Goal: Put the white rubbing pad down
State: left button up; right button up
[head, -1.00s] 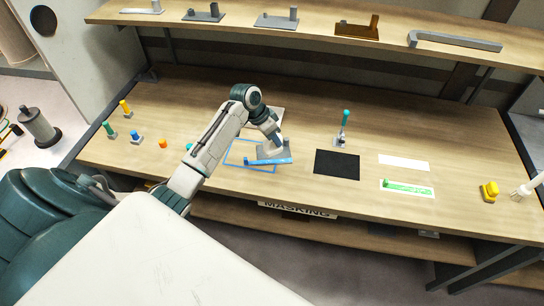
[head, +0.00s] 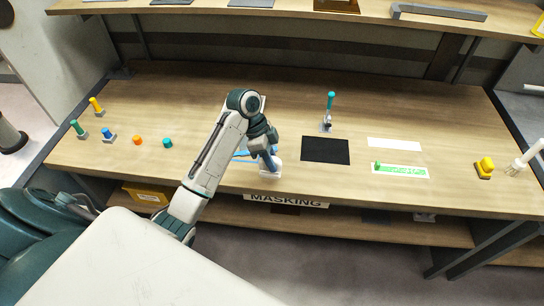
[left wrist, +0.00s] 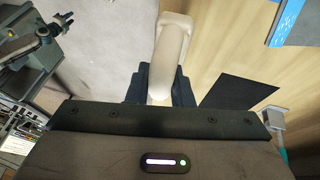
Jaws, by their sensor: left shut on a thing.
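The white rubbing pad (head: 270,172) is in my left gripper (head: 268,157), near the front edge of the workbench and left of the black square. In the left wrist view the pad (left wrist: 172,40) shows as a cream, handle-like shape, with the dark fingers of my left gripper (left wrist: 160,85) shut on it. I cannot tell whether the pad touches the bench top. My right gripper is not in view.
A black square (head: 325,150) lies right of the pad, with a teal-handled tool (head: 328,112) behind it. A blue-marked area (head: 240,156) is partly hidden by my left arm. A green strip (head: 400,170) and a yellow piece (head: 485,167) are farther right.

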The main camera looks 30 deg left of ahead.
pick_arm(q)
jog(key=w+a+f+p, duration=0.1)
jog(key=w, duration=0.1)
jog(key=w+a+f+p, duration=0.1)
jog(key=w, duration=0.1)
jog(key=w+a+f+p, duration=0.1)
jog(key=w, duration=0.1)
jog(key=shift+w+f, duration=0.15)
jog(key=shift+f, duration=0.45)
jog(key=shift+f, duration=0.15)
jog(key=o, duration=0.9)
